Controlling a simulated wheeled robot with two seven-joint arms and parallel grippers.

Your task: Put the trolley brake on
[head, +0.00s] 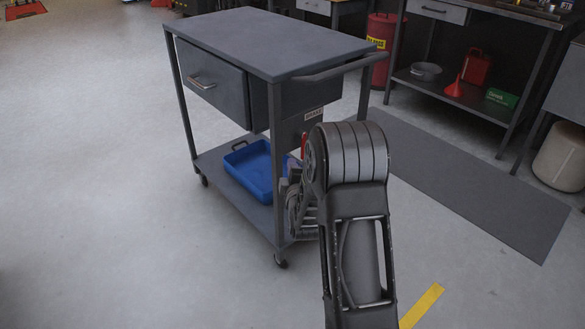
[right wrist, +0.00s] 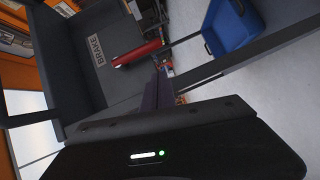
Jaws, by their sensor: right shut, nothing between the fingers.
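The grey trolley (head: 270,42) stands on the floor, with a drawer, a push handle at its right end and small wheels. On its right end is a BRAKE label (head: 313,114), which shows large in the right wrist view (right wrist: 96,51). A red brake lever (right wrist: 137,54) sticks out beside the label; in the head view a bit of its red (head: 304,145) shows above my arm. My right gripper (right wrist: 158,88) is shut and empty, its fingertips close to the lever. I cannot tell whether they touch. In the head view my right forearm hides much of it. My left gripper is not in view.
A blue tray (head: 250,170) sits on the trolley's lower shelf. A dark mat (head: 470,190) lies to the right. Workbenches (head: 500,15) and a red drum (head: 382,35) stand behind. The floor at the left is clear.

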